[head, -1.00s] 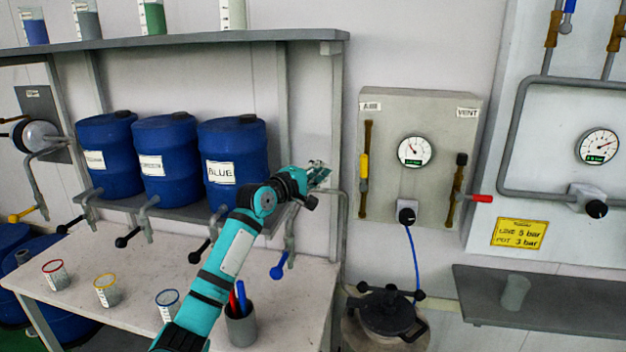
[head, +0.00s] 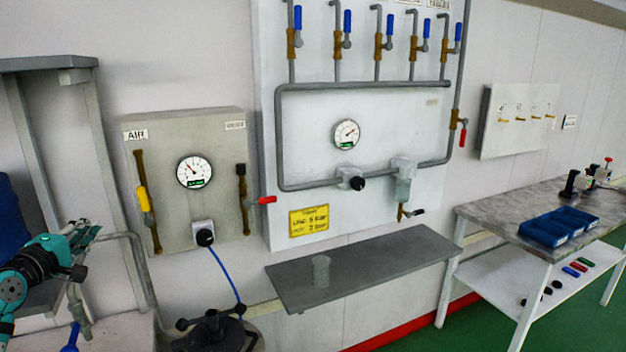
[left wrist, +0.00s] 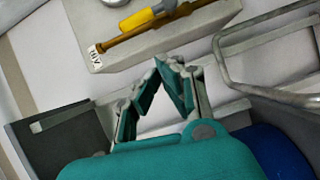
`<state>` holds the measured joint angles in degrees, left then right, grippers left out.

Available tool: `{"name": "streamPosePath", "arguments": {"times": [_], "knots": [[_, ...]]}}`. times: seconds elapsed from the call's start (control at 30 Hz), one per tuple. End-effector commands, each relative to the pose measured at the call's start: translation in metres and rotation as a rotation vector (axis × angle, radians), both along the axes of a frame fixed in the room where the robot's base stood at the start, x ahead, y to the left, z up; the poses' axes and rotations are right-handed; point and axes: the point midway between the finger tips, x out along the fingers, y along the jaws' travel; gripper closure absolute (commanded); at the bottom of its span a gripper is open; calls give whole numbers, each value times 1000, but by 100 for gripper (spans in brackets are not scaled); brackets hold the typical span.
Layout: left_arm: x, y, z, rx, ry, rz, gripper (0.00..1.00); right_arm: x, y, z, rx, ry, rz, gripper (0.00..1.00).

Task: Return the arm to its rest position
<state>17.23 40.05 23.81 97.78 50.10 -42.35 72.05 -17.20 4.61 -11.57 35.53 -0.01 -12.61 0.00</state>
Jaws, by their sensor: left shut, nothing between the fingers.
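My left gripper (head: 88,232) is at the left edge of the head view, raised beside the drum shelf, with its wrist to the left of it. In the left wrist view its fingers (left wrist: 172,62) meet at the tips, with nothing between them. The grey air box (head: 228,150) hangs on the wall to the right of the gripper, apart from it. Part of that box (left wrist: 165,38), with its yellow-handled valve (left wrist: 142,18), also shows in the left wrist view. My right gripper does not show.
A bent grey pipe (head: 135,250) runs close to the left gripper. A lidded pot (head: 212,330) with a blue hose stands below the air box. A grey wall shelf (head: 375,262) holds a grey cup (head: 321,271). A bench (head: 500,212) with blue bins stands at the right.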

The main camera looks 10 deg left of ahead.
Motion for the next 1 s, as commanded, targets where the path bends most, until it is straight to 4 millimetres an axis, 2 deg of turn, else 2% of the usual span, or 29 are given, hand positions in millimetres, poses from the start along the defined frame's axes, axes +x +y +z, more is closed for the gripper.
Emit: {"name": "streamPosePath", "arguments": {"times": [0.13,0.27,0.4,0.47,0.53,0.6,0.7,0.8,1.0], "knots": [[-4,-48,-71,159,167,-73,100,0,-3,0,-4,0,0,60],[-26,-105,-151,372,357,-186,100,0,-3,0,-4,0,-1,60],[-71,-166,-228,606,543,-342,100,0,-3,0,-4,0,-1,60],[-96,-192,-257,704,614,-421,100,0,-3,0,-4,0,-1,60],[-129,-220,-287,817,691,-517,100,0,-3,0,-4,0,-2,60],[-162,-245,-309,916,753,-612,100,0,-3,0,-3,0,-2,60],[-201,-270,-327,1025,813,-721,100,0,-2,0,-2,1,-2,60],[-234,-289,-337,1104,856,-813,100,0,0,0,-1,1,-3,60],[-289,-316,-346,1220,913,-969,100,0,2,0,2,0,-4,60]]}}
